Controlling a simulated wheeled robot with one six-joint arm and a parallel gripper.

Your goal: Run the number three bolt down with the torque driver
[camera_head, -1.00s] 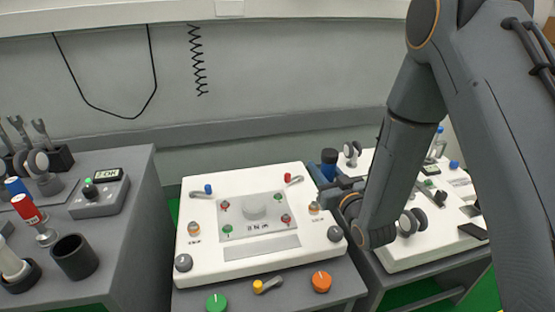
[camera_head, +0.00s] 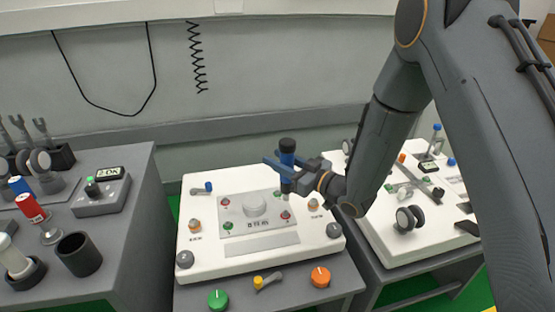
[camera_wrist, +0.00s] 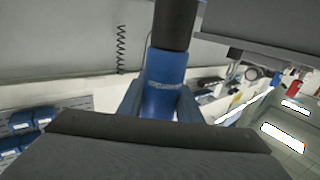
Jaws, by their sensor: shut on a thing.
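My gripper (camera_head: 284,165) is shut on the torque driver (camera_head: 287,158), which has a blue body and black top. The driver stands about upright over the right part of the white cart panel (camera_head: 210,262); its lower end is near the upper-right bolt position, and contact cannot be told. It also shows in the wrist view (camera_wrist: 163,85), between the jaws. On the grey plate (camera_head: 262,240) I see a red bolt (camera_head: 225,202) upper left, a green bolt (camera_head: 228,226) lower left and a red bolt (camera_head: 285,215) lower right. No bolt numbers are readable.
Knobs and a blue-tipped lever (camera_head: 206,187) stand around the panel. A second white panel (camera_head: 385,258) with parts lies right. The left cart holds a black cup (camera_head: 78,255) and a display box (camera_head: 98,190).

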